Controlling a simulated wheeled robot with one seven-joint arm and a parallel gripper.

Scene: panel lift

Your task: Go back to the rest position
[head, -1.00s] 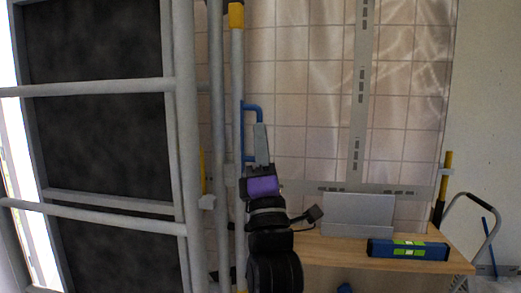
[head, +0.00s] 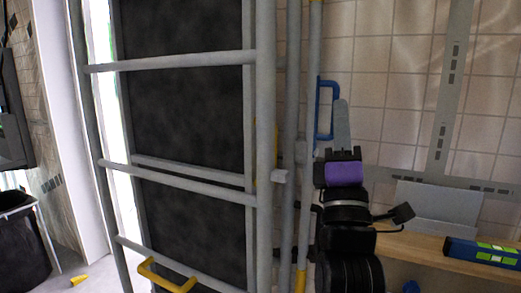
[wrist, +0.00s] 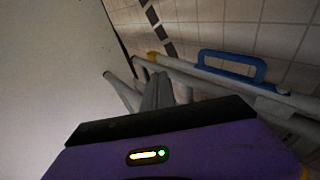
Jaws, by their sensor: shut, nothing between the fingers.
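My arm, with a purple band near its end, rises at the right of centre in the head view. My gripper (head: 341,104) points up, its grey fingers shut and empty. It is close to the right of a blue handle (head: 320,108) on an upright pole (head: 311,60); whether they touch is unclear. In the wrist view my gripper (wrist: 160,76) shows as grey fingers together above the purple wrist. The blue handle (wrist: 232,66) is there to its right, apart from the fingertips in the picture.
A grey tubular frame (head: 180,61) with dark panels stands left of my arm. A wooden bench (head: 410,246) at right holds a blue-green level (head: 484,253) and a grey metal piece (head: 437,207). A black bin (head: 22,250) stands far left. Floor shows beside it.

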